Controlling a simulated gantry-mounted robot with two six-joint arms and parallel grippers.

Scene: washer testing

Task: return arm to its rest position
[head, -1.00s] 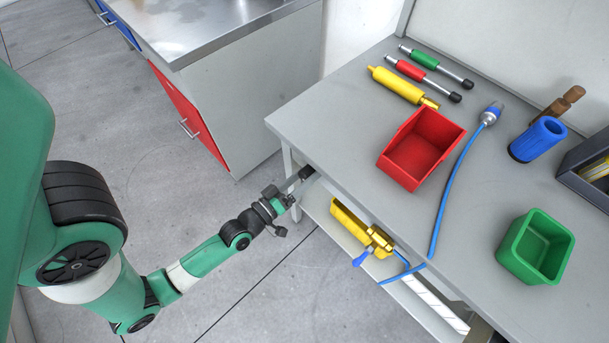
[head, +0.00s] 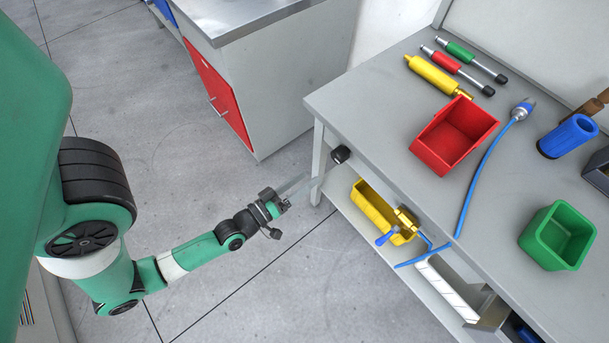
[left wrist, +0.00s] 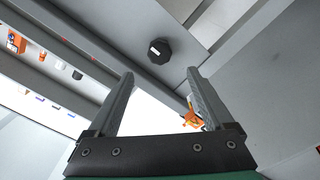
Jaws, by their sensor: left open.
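My left arm reaches in from the left in the head view. Its gripper (head: 300,187) is open and empty, out over the floor in front of the workbench's left end. In the left wrist view its two fingers (left wrist: 160,95) stand wide apart with nothing between them. A black knob (left wrist: 160,50) on the bench's front shows beyond the fingertips. The same knob (head: 340,154) appears in the head view, near the fingertips but apart from them. My right gripper is in neither view.
The grey workbench (head: 375,120) carries a red bin (head: 440,152), a green bin (head: 545,242), a blue cup (head: 566,137) and several cylinders. A yellow bin (head: 372,207) sits on the shelf below. A cabinet with a red door (head: 212,92) stands behind. The floor between is clear.

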